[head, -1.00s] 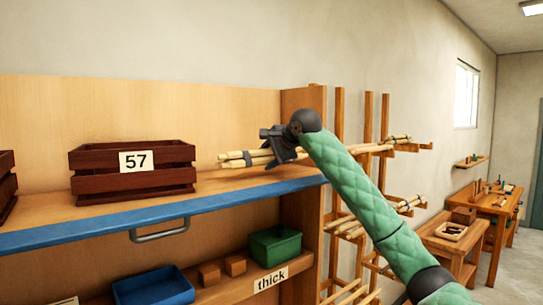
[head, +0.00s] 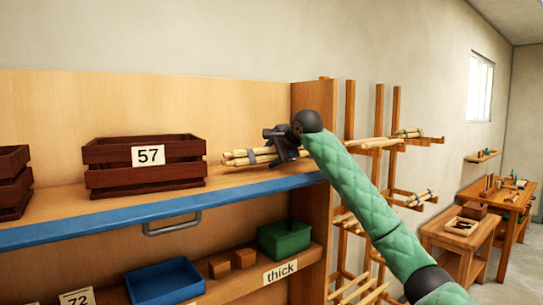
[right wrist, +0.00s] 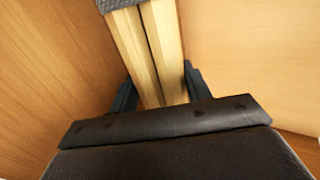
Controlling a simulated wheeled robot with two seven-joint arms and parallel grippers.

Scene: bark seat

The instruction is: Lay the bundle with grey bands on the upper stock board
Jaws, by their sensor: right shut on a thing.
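In the right wrist view the pale sticks (right wrist: 150,60) run between the two fingers, with a grey band at the top edge. I cannot tell whether the bundle touches the board or hangs just above it. My left gripper is out of view.
A dark red crate marked 57 (head: 146,178) stands left of the bundle, close to its end. Below are a blue tray (head: 165,284) and a green box (head: 284,239). A wooden rack (head: 378,185) with more bundles stands right of the shelf's side panel.

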